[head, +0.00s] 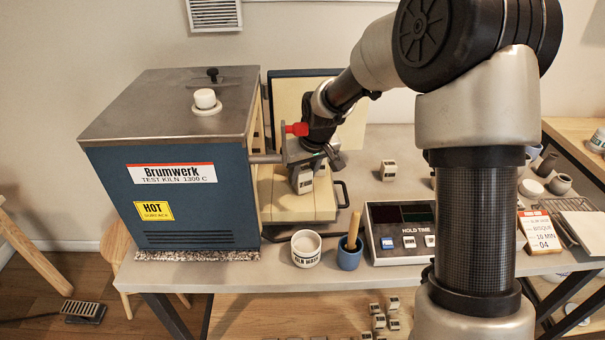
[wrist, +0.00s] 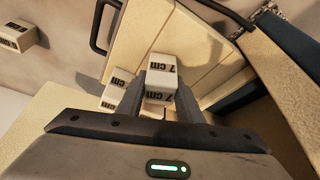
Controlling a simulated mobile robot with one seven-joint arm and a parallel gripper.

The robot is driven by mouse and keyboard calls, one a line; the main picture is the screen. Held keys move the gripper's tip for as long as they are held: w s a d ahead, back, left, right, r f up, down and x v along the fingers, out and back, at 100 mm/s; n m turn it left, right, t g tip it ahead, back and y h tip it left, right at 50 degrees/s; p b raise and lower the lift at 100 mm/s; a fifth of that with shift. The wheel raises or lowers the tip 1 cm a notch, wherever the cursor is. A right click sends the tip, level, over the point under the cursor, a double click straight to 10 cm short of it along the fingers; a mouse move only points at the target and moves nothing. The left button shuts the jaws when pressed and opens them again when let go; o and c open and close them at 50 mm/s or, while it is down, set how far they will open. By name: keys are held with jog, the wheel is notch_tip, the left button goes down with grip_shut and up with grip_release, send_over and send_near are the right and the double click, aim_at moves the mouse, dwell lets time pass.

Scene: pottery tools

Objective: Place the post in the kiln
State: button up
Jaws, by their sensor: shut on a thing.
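The kiln (head: 180,193) is a blue box with a metal top at the left in the head view. A cream-lined panel (head: 295,202) with a dark handle lies low at its right side. My gripper (head: 310,160) is over this panel, outside the kiln body. In the wrist view, my gripper (wrist: 168,100) is shut on a white post (wrist: 160,75) marked 7 cm, held between both fingers. Another white block face with a 7 cm mark (wrist: 120,80) shows beside the left finger; the finger partly hides it. The kiln's inside is mostly hidden in the head view.
Another blue-edged cream panel (head: 295,105) stands behind my gripper. A loose post (head: 388,170) stands on the table to the right. A white cup (head: 306,249), a blue pot with a wooden handle (head: 350,252) and a control box (head: 400,232) line the front edge.

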aim_at(304, 170)
jog(key=o, duration=0.7)
jog(key=shift+f, duration=0.2)
jog(key=o, duration=0.4)
jog(key=shift+o, duration=0.2)
jog(key=shift+r, duration=0.1)
jog(key=shift+r, duration=0.1)
jog(key=shift+r, duration=0.3)
jog(key=v, duration=0.7)
jog(key=shift+s, duration=0.1)
